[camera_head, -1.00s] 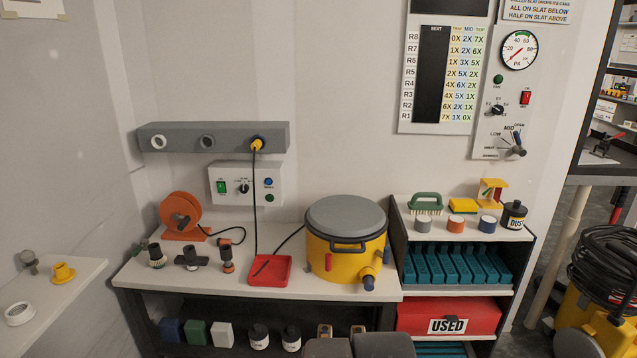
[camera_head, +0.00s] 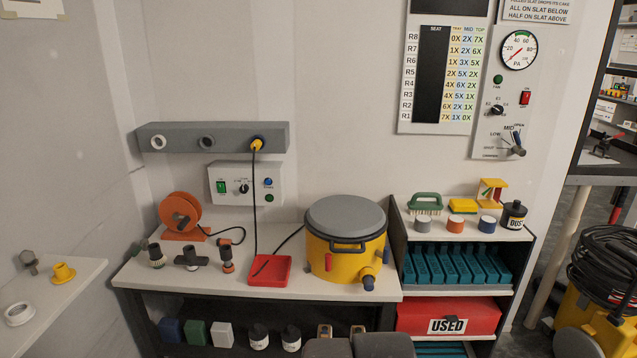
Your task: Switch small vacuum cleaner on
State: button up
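The small vacuum cleaner is a yellow drum with a grey lid (camera_head: 345,262), standing on the right part of the bench. It has a dark handle, a red latch on its left front and a dark-tipped port low at the right. A black cable runs from it to the left. A white control box (camera_head: 246,184) on the wall has a green switch (camera_head: 221,187), a dark knob, and blue and green round parts. A yellow plug (camera_head: 257,143) sits in the grey wall rail, with a black cable hanging down.
A red tray (camera_head: 270,271), several nozzles and an orange cable reel (camera_head: 181,215) stand on the bench (camera_head: 310,288). A shelf unit at right holds teal slats and a red USED box (camera_head: 449,319). A wall panel has a red switch (camera_head: 525,97) and gauge.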

jog(key=shift+w, duration=0.15)
jog(key=shift+c, duration=0.3)
grip_shut()
dwell(1.5)
